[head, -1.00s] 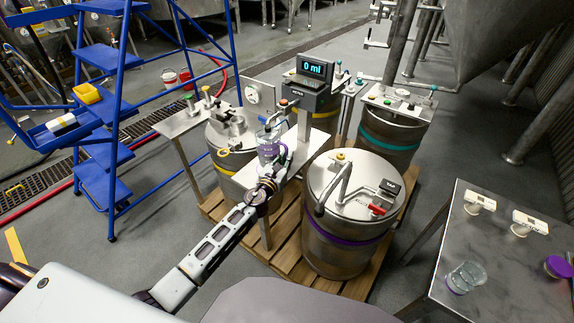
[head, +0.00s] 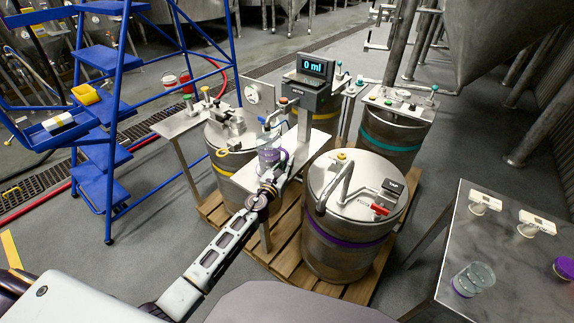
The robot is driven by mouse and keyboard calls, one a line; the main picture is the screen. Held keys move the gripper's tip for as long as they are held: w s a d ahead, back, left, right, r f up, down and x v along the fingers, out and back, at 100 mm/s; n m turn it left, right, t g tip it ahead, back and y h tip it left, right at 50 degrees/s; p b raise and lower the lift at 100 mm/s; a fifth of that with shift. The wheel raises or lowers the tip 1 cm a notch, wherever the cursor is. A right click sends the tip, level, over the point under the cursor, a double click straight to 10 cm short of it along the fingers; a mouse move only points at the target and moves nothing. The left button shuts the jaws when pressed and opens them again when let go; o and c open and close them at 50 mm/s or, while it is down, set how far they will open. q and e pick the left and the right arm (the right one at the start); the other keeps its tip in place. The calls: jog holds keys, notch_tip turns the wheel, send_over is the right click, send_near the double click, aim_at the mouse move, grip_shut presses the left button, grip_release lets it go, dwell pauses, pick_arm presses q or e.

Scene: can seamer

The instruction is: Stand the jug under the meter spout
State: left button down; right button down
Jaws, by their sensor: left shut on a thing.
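The meter (head: 309,92) stands on a post behind the kegs, and its screen (head: 314,67) reads 0 ml. A clear jug with a purple band (head: 268,157) is upright on or just above the small plate below the meter. My left gripper (head: 270,184) is at the near side of the jug, shut on it. The spout is small and partly hidden by the jug and post, so I cannot tell whether the jug is directly under it. My right gripper is out of view.
A keg with a purple band (head: 346,238) stands on the wooden pallet (head: 284,252) just right of my left arm. A blue ladder (head: 112,140) stands at left. A steel table (head: 520,278) at right holds a clear cup (head: 473,279) and a purple lid (head: 564,268).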

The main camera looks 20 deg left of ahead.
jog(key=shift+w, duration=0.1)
pick_arm(q)
jog(key=c, duration=1.5)
grip_release()
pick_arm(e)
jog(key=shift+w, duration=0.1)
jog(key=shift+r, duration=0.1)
